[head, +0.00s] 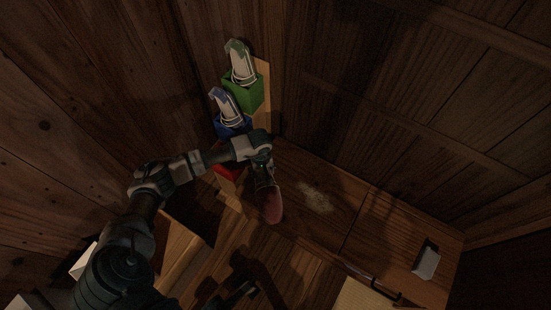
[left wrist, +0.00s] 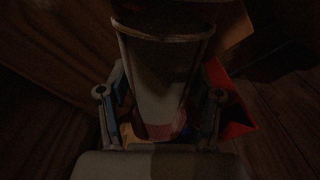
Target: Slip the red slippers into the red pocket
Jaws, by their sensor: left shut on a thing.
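My left gripper (head: 266,168) is shut on a red slipper (head: 273,208), which hangs tilted below it with its reddish end downward. In the left wrist view the slipper (left wrist: 160,95) lies between the two fingers, mostly grey in the dim light. The red pocket (head: 228,172) is the lowest of the pockets on the rack, just left of the gripper and partly hidden by my arm. In the left wrist view the red pocket (left wrist: 236,118) shows right of the slipper, which appears outside it.
Above the red pocket are a blue pocket (head: 232,130) and a green pocket (head: 244,97), each with pale slippers standing in it. A pale patch (head: 315,197) lies on the wooden surface. A light box-like thing (head: 426,262) is at lower right.

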